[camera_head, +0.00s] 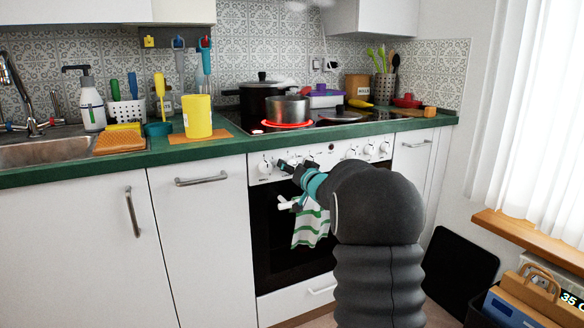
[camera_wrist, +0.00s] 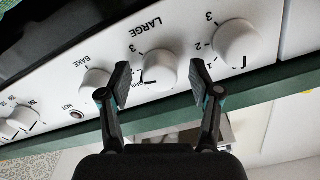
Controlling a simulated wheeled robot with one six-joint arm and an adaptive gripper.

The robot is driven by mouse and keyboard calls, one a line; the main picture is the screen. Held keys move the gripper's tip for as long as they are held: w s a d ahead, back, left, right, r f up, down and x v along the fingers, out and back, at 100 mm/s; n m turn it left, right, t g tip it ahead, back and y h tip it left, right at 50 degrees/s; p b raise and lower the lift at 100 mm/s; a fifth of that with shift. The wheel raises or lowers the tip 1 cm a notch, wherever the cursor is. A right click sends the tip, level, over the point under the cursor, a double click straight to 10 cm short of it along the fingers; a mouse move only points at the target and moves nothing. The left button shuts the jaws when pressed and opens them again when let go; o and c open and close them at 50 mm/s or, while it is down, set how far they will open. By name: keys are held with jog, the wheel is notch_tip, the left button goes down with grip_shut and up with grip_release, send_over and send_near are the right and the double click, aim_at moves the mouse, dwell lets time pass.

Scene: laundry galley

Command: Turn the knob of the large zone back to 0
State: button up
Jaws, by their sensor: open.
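The white stove knob (camera_wrist: 152,72) with the LARGE label beside it sits between the two fingertips of my gripper (camera_wrist: 161,78) in the wrist view. The dark fingers are open, one on each side of the knob, with gaps visible. I cannot tell from here which number this knob points at. In the head view my gripper (camera_head: 288,166) is at the left part of the white control panel (camera_head: 335,157), and my arm hides part of the panel. The cooking zone (camera_head: 287,124) under the steel pot glows red.
Another numbered knob (camera_wrist: 238,42) is close on the right in the wrist view, and a knob (camera_wrist: 95,85) near BAKE is on the left. A striped towel (camera_head: 311,226) hangs below my gripper at the oven front. A steel pot (camera_head: 287,109) stands on the hob.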

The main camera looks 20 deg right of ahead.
jog(key=c, duration=1.1)
jog(key=shift+n, duration=0.3)
jog(key=shift+d+r+n+b, duration=0.15)
jog(key=shift+n+b, duration=2.3)
jog(key=shift+n, duration=2.35)
jog(key=shift+d+f+n+b, duration=0.1)
jog(key=shift+n+b, duration=2.35)
jog(key=shift+n, duration=2.35)
